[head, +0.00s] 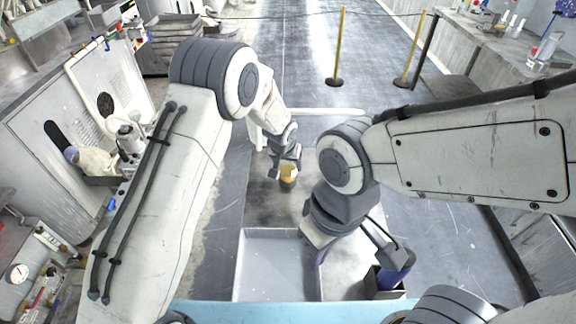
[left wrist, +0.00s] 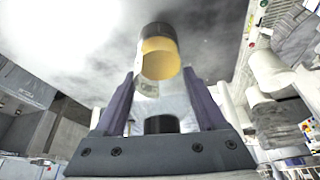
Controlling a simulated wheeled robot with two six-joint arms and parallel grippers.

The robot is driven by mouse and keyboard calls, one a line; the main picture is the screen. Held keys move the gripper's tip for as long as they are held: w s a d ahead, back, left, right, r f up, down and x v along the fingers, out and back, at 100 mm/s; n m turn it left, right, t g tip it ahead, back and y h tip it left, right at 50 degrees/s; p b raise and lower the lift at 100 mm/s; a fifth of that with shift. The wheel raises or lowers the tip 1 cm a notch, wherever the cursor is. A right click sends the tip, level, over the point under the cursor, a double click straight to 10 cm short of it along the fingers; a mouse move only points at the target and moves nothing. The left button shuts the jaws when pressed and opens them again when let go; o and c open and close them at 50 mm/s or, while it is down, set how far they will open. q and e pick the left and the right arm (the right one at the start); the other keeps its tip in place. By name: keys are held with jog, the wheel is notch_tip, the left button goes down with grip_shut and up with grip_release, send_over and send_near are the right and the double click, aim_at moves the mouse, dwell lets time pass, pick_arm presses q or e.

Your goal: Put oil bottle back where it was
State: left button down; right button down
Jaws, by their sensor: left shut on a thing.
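The oil bottle (head: 288,174) is small, with yellow oil and a dark end. It shows large in the left wrist view (left wrist: 160,62), its yellow part and dark end above the fingers and a clear part between them. My left gripper (head: 286,167) is shut on the bottle, a purple finger on each side of it. In the head view the bottle is over the grey surface beyond the tray; I cannot tell if it touches down.
A shallow grey tray (head: 268,236) with a bare floor lies in front. A dark box with a purple item (head: 396,278) stands to its right. Yellow posts (head: 339,45) stand far back. A cabinet (head: 105,75) lines the left, a workbench (head: 510,48) the back right.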

pick_arm(q)
jog(key=shift+f, duration=0.8)
jog(key=shift+f, duration=0.2)
grip_release()
jog(key=shift+r, duration=0.1)
